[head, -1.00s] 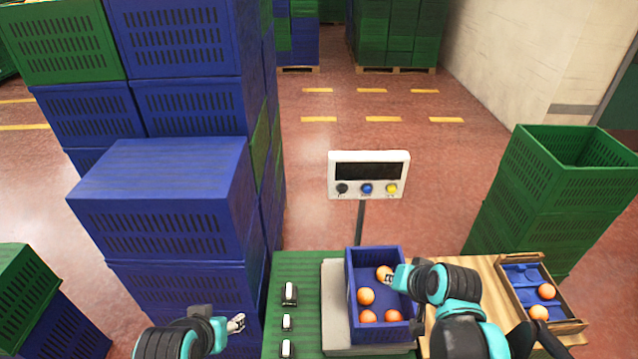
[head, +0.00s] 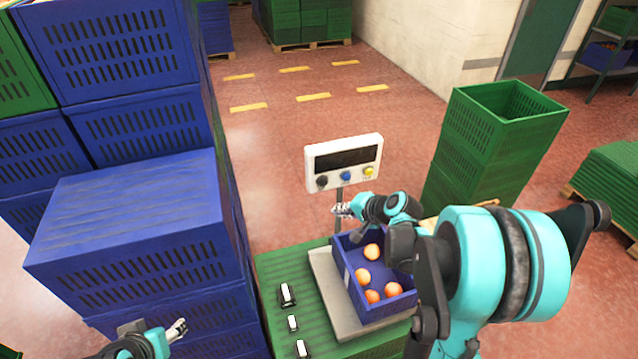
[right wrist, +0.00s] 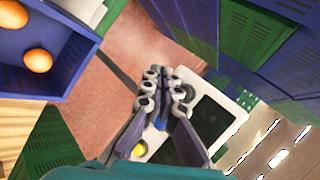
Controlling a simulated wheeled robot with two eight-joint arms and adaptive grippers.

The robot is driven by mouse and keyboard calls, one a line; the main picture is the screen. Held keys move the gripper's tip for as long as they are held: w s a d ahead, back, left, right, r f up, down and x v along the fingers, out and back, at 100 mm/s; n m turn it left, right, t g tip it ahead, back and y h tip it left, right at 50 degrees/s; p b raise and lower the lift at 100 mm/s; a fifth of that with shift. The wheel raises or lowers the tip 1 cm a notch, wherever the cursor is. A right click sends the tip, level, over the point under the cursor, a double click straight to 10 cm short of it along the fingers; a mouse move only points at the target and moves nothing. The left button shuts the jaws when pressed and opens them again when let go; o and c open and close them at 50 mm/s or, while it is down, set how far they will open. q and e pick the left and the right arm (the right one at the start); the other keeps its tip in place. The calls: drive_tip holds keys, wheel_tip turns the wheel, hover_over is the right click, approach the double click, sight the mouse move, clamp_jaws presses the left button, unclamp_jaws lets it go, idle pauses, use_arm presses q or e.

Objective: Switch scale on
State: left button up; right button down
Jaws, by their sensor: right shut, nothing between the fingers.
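The scale's white display head (head: 344,161) stands on a post behind the crate. Its screen is dark. Below the screen are a black button (head: 322,182), a blue button (head: 346,176) and a yellow button (head: 369,171). My right gripper (head: 342,210) is shut and empty, just below the display in the head view. In the right wrist view its fingertips (right wrist: 166,90) overlap the display (right wrist: 206,118); contact is unclear. The scale's platform (head: 325,290) carries a blue crate (head: 350,240). My left gripper (head: 178,330) is low at left, away from the scale.
Several oranges (head: 362,276) lie in the blue crate. Small black-and-white items (head: 287,295) lie on the green surface (head: 270,270). Blue crates (head: 130,210) stack high at left. Green crates (head: 490,140) stand at right. Open floor lies behind the display.

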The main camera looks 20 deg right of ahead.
sight(323, 182)
drive_tip(key=w, duration=0.8)
drive_tip(key=shift+w+d, duration=0.25)
drive_tip(key=shift+w, duration=0.15)
drive_tip(key=shift+w, duration=0.15)
idle(1.2)
drive_tip(key=shift+w, duration=0.3)
drive_tip(key=shift+w, duration=0.5)
idle(0.7)
idle(0.4)
drive_tip(key=shift+s+b, duration=0.3)
drive_tip(key=shift+s, duration=0.7)
